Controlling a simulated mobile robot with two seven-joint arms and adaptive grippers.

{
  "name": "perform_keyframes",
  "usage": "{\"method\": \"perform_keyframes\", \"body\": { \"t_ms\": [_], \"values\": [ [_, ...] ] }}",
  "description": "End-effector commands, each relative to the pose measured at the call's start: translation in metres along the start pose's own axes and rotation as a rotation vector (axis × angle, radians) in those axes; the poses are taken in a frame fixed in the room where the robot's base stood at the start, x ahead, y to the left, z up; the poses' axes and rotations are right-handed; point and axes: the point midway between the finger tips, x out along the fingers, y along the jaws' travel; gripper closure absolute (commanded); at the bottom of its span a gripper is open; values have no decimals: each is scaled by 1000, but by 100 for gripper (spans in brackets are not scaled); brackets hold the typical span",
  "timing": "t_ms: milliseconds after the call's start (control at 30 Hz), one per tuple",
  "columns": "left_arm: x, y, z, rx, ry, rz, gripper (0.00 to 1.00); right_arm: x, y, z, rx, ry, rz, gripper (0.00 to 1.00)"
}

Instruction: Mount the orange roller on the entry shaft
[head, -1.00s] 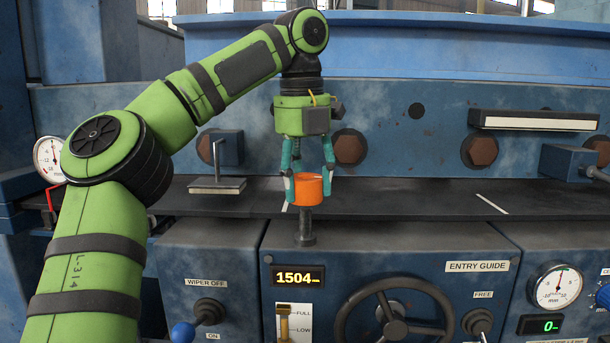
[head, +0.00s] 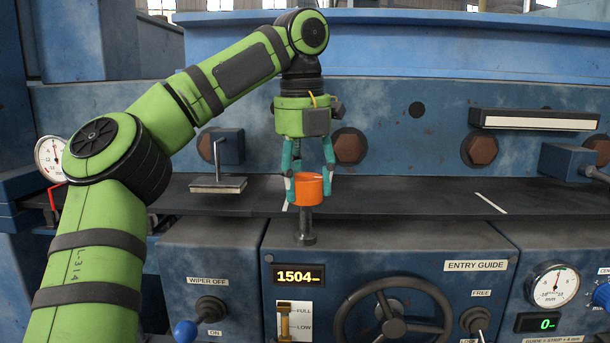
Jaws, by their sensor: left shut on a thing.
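The orange roller (head: 309,190) is a short upright cylinder in the middle of the head view. My left gripper (head: 308,182) points straight down and is shut on the roller, with its teal fingers on either side. The entry shaft (head: 304,228) is a dark upright post with a wider foot, directly below the roller. The roller hides the top of the shaft, so I cannot tell whether the roller sits around it or just above it. My right gripper is not in view.
A dark shelf (head: 400,199) runs behind the roller. A small clamp-like part (head: 218,184) stands to the left. Below are a handwheel (head: 395,325), a lit readout (head: 298,275) and a wiper lever (head: 195,322). A bar (head: 533,120) juts out at upper right.

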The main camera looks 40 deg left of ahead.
Motion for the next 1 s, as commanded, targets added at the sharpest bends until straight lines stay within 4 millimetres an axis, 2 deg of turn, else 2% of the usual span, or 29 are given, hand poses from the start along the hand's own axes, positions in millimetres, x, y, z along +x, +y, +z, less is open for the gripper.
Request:
{"method": "perform_keyframes", "body": {
  "t_ms": [433,1000],
  "values": [
    [0,0,0,-1,-2,-1,88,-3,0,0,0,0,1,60],
    [14,0,-1,0,-1,-1,88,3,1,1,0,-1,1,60]
  ]
}}
